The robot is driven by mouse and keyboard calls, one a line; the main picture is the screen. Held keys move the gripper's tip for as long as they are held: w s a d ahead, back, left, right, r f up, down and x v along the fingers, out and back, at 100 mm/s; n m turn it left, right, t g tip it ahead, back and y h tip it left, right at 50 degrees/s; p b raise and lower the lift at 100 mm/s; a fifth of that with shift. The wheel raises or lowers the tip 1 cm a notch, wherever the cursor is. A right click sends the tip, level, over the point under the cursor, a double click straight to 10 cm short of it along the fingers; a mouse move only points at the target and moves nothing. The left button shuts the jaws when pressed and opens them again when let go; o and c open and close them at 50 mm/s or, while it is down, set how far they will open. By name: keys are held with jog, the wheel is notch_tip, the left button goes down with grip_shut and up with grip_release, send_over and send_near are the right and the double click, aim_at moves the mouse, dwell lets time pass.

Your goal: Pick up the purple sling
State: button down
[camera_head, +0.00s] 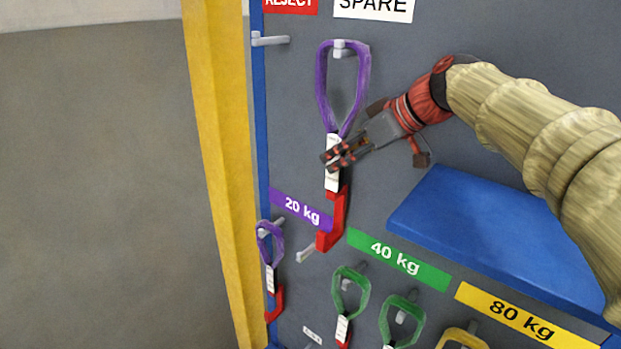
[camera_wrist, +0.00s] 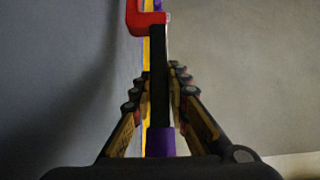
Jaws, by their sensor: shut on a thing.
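A large purple sling (camera_head: 322,84) hangs on the board with its loop around the upper peg (camera_head: 340,48). Below the loop it has a white tag (camera_head: 332,178) and a red hook (camera_head: 333,222). My gripper (camera_head: 338,155) reaches in from the right and is shut on the sling near the tag. In the wrist view the sling's purple strap (camera_wrist: 160,142) and red hook (camera_wrist: 146,22) show, with the dark middle part between my gripper's fingers (camera_wrist: 160,88). A second, smaller-looking purple sling (camera_head: 264,243) hangs on a lower left peg.
Green slings (camera_head: 350,290) and a yellow sling (camera_head: 462,338) hang lower down. A blue shelf (camera_head: 480,225) juts out at right. An empty peg (camera_head: 270,40) is at upper left. A yellow post (camera_head: 215,120) stands left of the board.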

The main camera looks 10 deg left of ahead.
aim_at(347, 120)
jog(key=shift+r, duration=0.1)
jog(key=shift+s+a+r+b, duration=0.1)
jog(key=shift+a+r+b, duration=0.1)
jog(key=shift+r+b, duration=0.3)
notch_tip(347, 120, up, 6)
jog(key=shift+f+b, duration=0.1)
jog(key=shift+b, duration=0.3)
jog(key=s+a+b, duration=0.2)
jog(key=s+a, duration=0.4)
jog(key=s, duration=0.3)
jog(key=s+a+b, duration=0.3)
jog(key=s+a, duration=0.2)
jog(key=s, duration=0.4)
jog(key=shift+s+a, duration=0.35)
